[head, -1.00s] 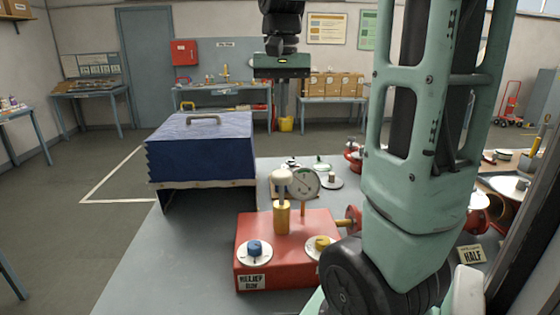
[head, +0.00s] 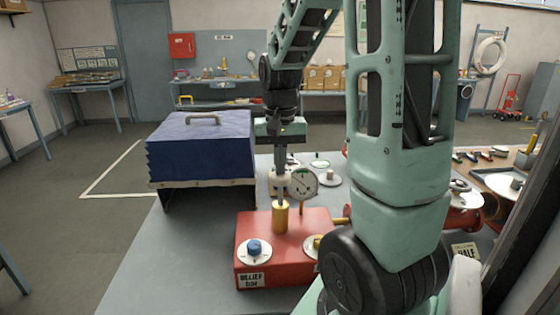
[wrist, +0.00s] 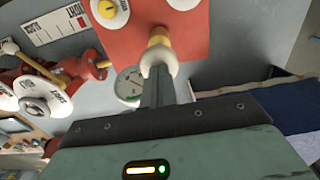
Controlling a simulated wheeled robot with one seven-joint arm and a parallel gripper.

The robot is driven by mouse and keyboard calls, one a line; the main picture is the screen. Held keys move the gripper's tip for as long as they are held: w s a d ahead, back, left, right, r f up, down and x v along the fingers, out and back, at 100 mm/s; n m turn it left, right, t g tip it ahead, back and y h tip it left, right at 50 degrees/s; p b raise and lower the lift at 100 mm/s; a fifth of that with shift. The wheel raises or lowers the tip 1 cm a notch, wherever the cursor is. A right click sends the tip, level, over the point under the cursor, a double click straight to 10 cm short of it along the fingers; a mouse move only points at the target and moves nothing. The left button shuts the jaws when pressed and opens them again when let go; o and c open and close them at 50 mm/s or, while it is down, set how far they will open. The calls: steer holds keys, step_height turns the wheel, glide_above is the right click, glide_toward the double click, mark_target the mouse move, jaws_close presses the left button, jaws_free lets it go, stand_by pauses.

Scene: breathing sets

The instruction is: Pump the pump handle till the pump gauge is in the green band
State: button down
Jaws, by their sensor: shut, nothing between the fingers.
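The pump is a red box (head: 292,255) on the grey bench, with a brass cylinder (head: 281,218) standing on top. Its handle has a white knob (wrist: 158,58), seen in the wrist view right at my fingertips. My gripper (head: 281,188) is shut and points down over the cylinder, with nothing between its fingers. The fingertips seem to touch the knob or be very close; in the head view they hide the knob's exact height. The round pump gauge (head: 304,184) stands just right of the fingers and also shows in the wrist view (wrist: 129,84). Its needle is too small to read against a band.
A blue dial (head: 254,248) and a yellow dial (wrist: 106,8) sit on the box. Red pipework and a valve wheel (wrist: 42,100) lie beside the pump. The bench's front left is clear.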

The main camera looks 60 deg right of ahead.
mark_target(280, 180)
step_height(280, 180, down, 5)
steer(key=b, duration=0.3)
steer(key=shift+r, duration=0.15)
steer(key=shift+a, duration=0.1)
steer(key=shift+s, duration=0.1)
